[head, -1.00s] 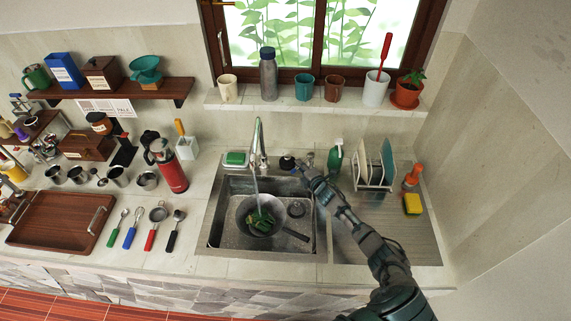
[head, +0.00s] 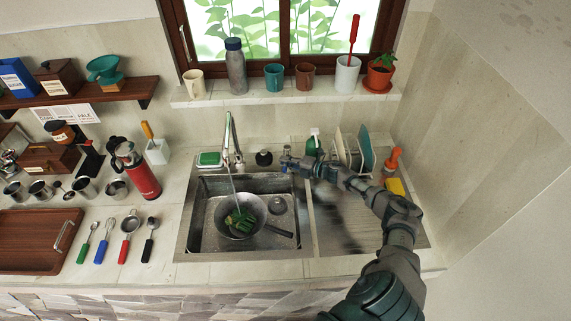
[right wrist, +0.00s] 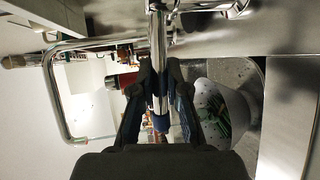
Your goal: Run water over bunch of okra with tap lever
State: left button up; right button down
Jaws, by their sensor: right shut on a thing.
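The bunch of okra (head: 240,220) lies in a round grey pan-like vessel (head: 264,207) with a dark handle, inside the sink. A thin stream (head: 234,182) runs down from the tap spout (head: 228,130) into this vessel. My right gripper (head: 289,163) is right of the tap, by the sink's back edge. In the right wrist view, my right gripper (right wrist: 160,85) is shut on the metal tap lever (right wrist: 160,50), which has a blue end. The okra (right wrist: 214,116) shows there to the right, apart from the fingers. My left gripper is out of view.
A dark round item (head: 264,157) stands between tap and gripper. A green bottle (head: 313,142) and a dish rack (head: 352,155) stand behind my forearm. The drainboard (head: 330,232) is mostly clear. Utensils lie left of the sink (head: 190,230).

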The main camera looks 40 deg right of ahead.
jog(key=shift+s+a+f, duration=0.2)
jog(key=shift+a+f, duration=0.15)
jog(key=shift+f, duration=0.15)
jog(key=c, duration=1.2)
grip_release()
jog(key=shift+o, duration=0.2)
jog(key=shift+r, duration=0.3)
